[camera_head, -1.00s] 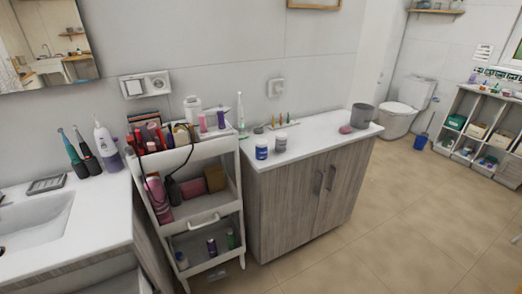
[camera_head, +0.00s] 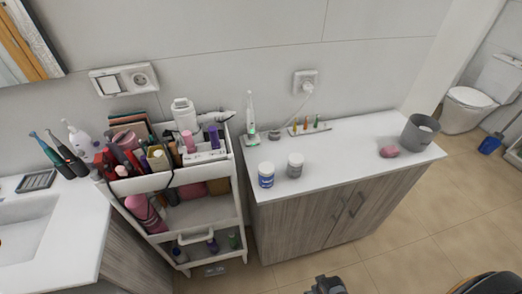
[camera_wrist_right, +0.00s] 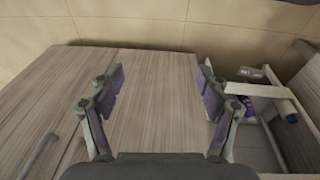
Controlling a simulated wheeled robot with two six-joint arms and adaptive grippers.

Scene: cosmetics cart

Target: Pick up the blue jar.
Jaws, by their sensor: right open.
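The blue jar (camera_head: 266,175), blue and white with a white lid, stands upright on the white countertop (camera_head: 345,150), near its front left corner. A grey jar with a light lid (camera_head: 295,166) stands just right of it. My right gripper (camera_head: 327,285) shows at the bottom edge of the head view, in front of the cabinet and apart from the jar. In the right wrist view the right gripper (camera_wrist_right: 158,82) is open and empty, facing the wooden cabinet front (camera_wrist_right: 150,105). The jar is not visible there. My left gripper is out of view.
A white cart (camera_head: 185,185) crowded with cosmetics stands left of the cabinet. An electric toothbrush (camera_head: 250,120) stands behind the jars. A pink item (camera_head: 389,152) and a grey bin (camera_head: 419,134) are at the counter's right. The middle of the counter is clear.

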